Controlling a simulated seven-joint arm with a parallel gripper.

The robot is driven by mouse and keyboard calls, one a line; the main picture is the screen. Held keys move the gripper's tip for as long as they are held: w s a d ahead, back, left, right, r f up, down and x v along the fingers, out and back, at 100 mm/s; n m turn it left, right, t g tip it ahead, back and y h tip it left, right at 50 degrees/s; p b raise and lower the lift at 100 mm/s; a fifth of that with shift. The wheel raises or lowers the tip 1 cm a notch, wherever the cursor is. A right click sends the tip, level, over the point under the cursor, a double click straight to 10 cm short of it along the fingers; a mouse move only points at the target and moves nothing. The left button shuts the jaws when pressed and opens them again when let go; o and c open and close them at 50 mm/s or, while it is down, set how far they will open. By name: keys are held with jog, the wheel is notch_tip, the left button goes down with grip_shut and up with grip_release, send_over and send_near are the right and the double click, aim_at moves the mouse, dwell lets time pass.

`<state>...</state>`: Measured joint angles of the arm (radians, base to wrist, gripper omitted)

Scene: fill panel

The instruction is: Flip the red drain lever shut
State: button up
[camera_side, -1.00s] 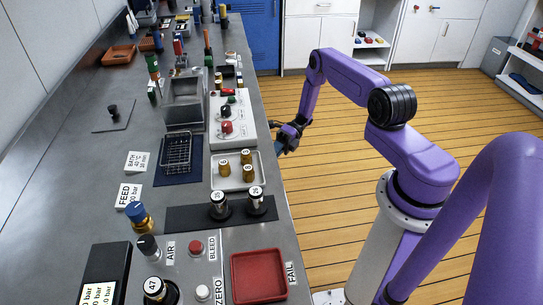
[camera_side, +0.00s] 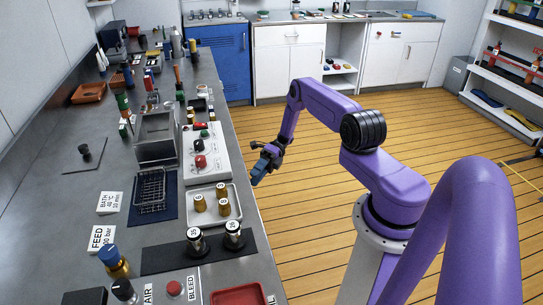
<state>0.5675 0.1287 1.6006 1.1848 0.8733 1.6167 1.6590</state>
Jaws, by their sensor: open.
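A white control panel (camera_side: 218,160) stands near the bench's right edge. At its far end is a small red part (camera_side: 200,125) that looks like the drain lever; its position is too small to tell. A green button (camera_side: 204,133), a black knob (camera_side: 199,146) and a red knob (camera_side: 200,161) sit nearer on the panel. My gripper (camera_side: 260,174) is out to the right of the panel, beyond the bench edge and over the floor. It is open, apart from the panel, and nothing shows between its dark fingers.
A metal bath (camera_side: 157,137) and a wire basket (camera_side: 150,187) lie left of the panel. A white tray (camera_side: 236,213) with brass weights is in front of it. Two labelled black-and-silver cylinders (camera_side: 233,236) stand nearer.

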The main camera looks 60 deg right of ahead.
jog(key=d+r, duration=0.2)
jog(key=d, duration=0.9)
jog(key=shift+d, duration=0.25)
jog(key=shift+s+r, duration=0.1)
jog(key=s+a+f+m+t+h, duration=0.2)
jog(key=s+m+t, duration=0.2)
jog(key=s+t, duration=0.25)
jog(key=s+a+f+m+t+h, duration=0.1)
jog(key=s+a+f+m+t, duration=0.2)
jog(key=s+t, duration=0.4)
jog(key=w+a+r+m, duration=0.1)
jog(key=w+a, duration=1)
jog(key=shift+a+r+g, duration=0.15)
jog(key=shift+a+g, duration=0.25)
jog(key=shift+g, duration=0.05)
grip_shut()
